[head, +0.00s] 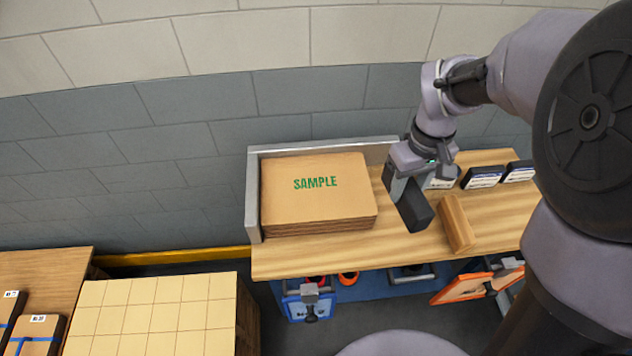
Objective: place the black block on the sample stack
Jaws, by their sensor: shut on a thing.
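The sample stack (325,208) is a pile of tan sheets marked "SAMPLE" in green. It lies on the wooden bench against a grey metal corner guide. My gripper (405,190) is to the right of the stack and points down. It is shut on a dark, elongated block, the black block (416,212). The block is to the right of the stack, apart from it in the picture. I cannot tell how high it is above the bench. The fingertips are partly hidden by the block and the wrist.
A wooden block (457,223) lies close to the right of the black block. Dark, labelled blocks (484,176) stand farther right. The grey guide (254,205) rises along the stack's left and back. The bench front (330,258) is clear. A tan gridded stack (150,315) is at lower left.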

